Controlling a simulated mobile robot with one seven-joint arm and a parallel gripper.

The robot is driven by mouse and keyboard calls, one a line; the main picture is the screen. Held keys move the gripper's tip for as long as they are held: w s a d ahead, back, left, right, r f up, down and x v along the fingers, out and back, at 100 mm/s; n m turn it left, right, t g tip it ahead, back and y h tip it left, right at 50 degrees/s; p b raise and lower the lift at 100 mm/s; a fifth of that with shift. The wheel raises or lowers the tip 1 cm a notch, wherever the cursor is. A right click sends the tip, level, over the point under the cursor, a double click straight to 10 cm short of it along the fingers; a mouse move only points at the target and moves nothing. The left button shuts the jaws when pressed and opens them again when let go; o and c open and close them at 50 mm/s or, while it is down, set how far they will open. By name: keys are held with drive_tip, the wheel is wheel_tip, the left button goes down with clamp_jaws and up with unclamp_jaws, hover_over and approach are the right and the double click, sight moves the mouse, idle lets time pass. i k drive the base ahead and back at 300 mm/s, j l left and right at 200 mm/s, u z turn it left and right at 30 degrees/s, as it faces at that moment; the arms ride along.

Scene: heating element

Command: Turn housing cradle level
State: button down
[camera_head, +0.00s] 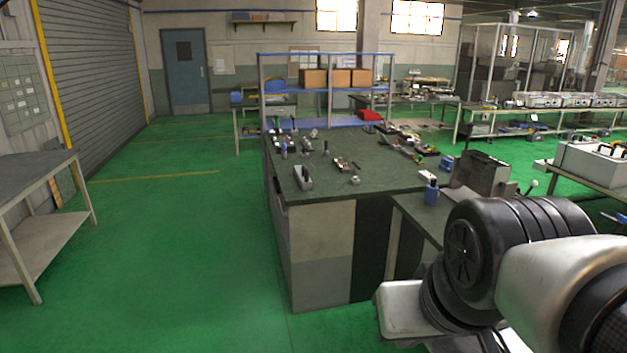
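I cannot tell for certain which object is the housing cradle. A grey metal box-like unit (485,174) stands at the right end of the main workbench, partly behind my arm. A small grey metal block (303,178) sits near the bench's front left corner. Whether either one is tilted or level is too small to tell. My arm fills the lower right of the picture with dark ribbed joints and a pale link. My gripper is out of view.
The dark-topped workbench (325,196) carries several small tools and parts. A blue bottle (431,192) stands near the grey unit. A side table (38,176) stands at the left. The green floor (170,260) between them is clear.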

sight(484, 174)
drive_tip(key=i+z, duration=0.35)
drive_tip(key=i+j+z, duration=0.2)
drive_tip(key=z, duration=0.15)
drive_tip(key=i+j+z, duration=0.25)
drive_tip(key=z, duration=0.15)
drive_tip(key=i+j+z, duration=0.2)
drive_tip(key=z, duration=0.2)
drive_tip(key=i+j+z, duration=0.2)
drive_tip(key=z, duration=0.25)
drive_tip(key=i+j+z, duration=0.1)
drive_tip(key=j+z, duration=0.3)
drive_tip(key=i+j+z, duration=0.2)
drive_tip(key=j, duration=0.3)
drive_tip(key=j+z, duration=0.15)
drive_tip(key=j, duration=0.85)
drive_tip(key=i+j, duration=0.15)
drive_tip(key=j, duration=0.9)
drive_tip(key=i+z, duration=0.05)
drive_tip(key=i, duration=0.05)
